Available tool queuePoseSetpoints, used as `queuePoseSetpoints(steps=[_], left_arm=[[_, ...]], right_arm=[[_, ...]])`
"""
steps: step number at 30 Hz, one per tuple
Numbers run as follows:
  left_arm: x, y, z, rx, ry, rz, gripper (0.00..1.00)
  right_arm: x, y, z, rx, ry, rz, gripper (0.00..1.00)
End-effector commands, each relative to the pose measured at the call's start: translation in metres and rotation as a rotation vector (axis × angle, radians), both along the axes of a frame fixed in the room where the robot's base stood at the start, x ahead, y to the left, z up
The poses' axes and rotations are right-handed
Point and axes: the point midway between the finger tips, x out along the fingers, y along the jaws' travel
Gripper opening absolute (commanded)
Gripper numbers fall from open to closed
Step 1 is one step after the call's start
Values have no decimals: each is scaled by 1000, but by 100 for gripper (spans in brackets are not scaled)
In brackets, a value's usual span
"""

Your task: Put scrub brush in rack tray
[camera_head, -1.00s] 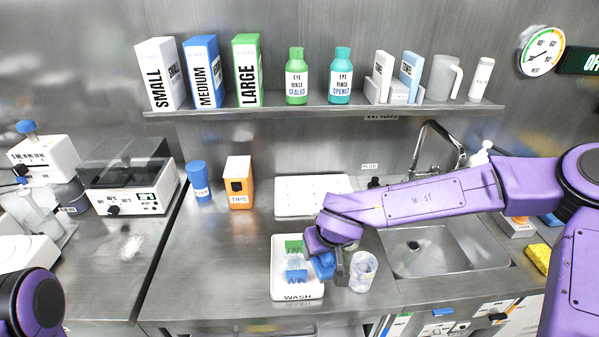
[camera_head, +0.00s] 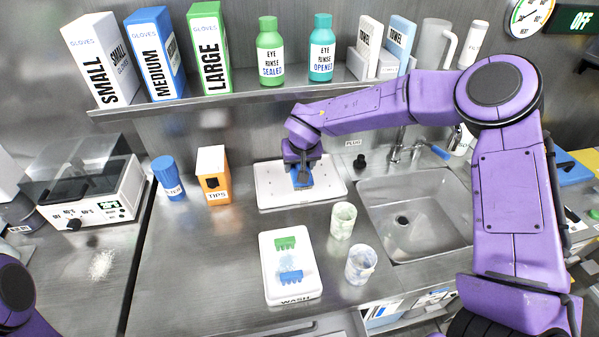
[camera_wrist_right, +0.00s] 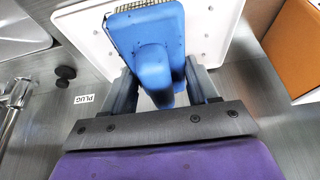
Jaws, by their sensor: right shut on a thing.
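The scrub brush is blue, with a patch of bristles at one end in the right wrist view (camera_wrist_right: 155,60). In the head view a part of the brush (camera_head: 303,181) shows below my right gripper (camera_head: 302,172). My right gripper is shut on the brush's handle, with a finger on each side in the wrist view (camera_wrist_right: 163,92). The white rack tray (camera_head: 270,198), dotted with small marks, lies at the back of the counter directly beneath. I cannot tell whether the brush touches it. My left gripper is out of view; only part of my left arm shows.
A white wash tray (camera_head: 270,243) with green and blue items lies in front. Two clear beakers (camera_head: 342,221) (camera_head: 360,265) stand right of it. The sink (camera_head: 415,215) and faucet (camera_head: 395,150) are at right. An orange tips box (camera_head: 213,180) and blue bottle (camera_head: 168,178) stand left.

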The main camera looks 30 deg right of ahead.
Motion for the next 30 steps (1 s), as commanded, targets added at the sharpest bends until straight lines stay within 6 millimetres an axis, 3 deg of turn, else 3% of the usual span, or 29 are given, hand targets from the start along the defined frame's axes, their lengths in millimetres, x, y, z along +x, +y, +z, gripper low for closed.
queuePoseSetpoints(steps=[3, 6, 10, 15, 25, 26, 27, 30], left_arm=[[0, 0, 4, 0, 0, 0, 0], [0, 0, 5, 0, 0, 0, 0], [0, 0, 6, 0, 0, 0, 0], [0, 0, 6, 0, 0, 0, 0], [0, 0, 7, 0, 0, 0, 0], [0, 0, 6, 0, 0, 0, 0], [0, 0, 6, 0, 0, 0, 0], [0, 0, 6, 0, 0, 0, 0]], right_arm=[[16, -10, -24, -2, 3, -1, 21], [24, -13, -35, -1, 1, 1, 21], [31, -18, -46, -1, 1, 1, 21], [30, -17, -74, -2, 2, 3, 21], [30, -17, -78, 1, 1, 1, 21], [30, -17, -77, 0, 1, 1, 69], [30, -17, -77, 0, 1, 1, 82], [30, -17, -77, 0, 1, 1, 84]])
